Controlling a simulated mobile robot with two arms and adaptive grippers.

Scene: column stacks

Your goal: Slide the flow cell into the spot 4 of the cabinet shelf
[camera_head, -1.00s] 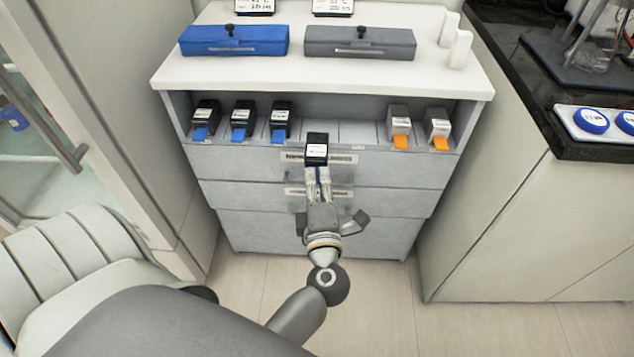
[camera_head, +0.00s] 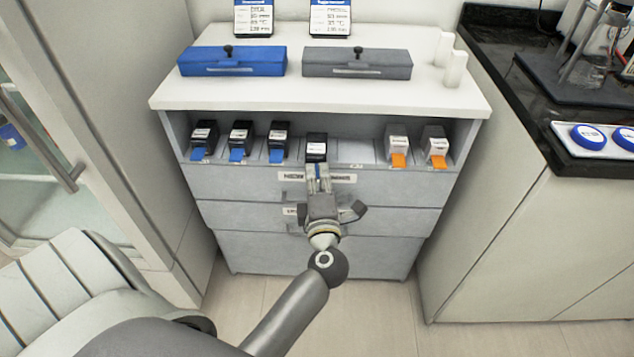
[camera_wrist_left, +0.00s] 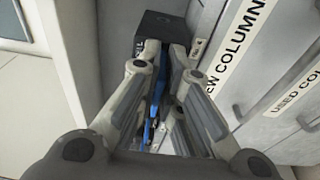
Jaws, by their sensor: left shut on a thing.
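My left gripper (camera_head: 319,177) is shut on the flow cell (camera_head: 316,144), a black block with a white label. The cell is at the front of the cabinet shelf (camera_head: 349,152), just right of the row of blue-tabbed cells. I cannot tell how deep it sits. In the left wrist view the fingers (camera_wrist_left: 158,62) close around its blue tab (camera_wrist_left: 151,103), with the black body (camera_wrist_left: 165,27) beyond them. My right gripper is not in view.
Black cells with blue tabs (camera_head: 240,139) stand on the left of the shelf. Two white cells with orange tabs (camera_head: 397,145) (camera_head: 436,146) stand on the right. The slots between the held cell and these are empty. A blue box (camera_head: 232,61) and a grey box (camera_head: 357,63) sit on top.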

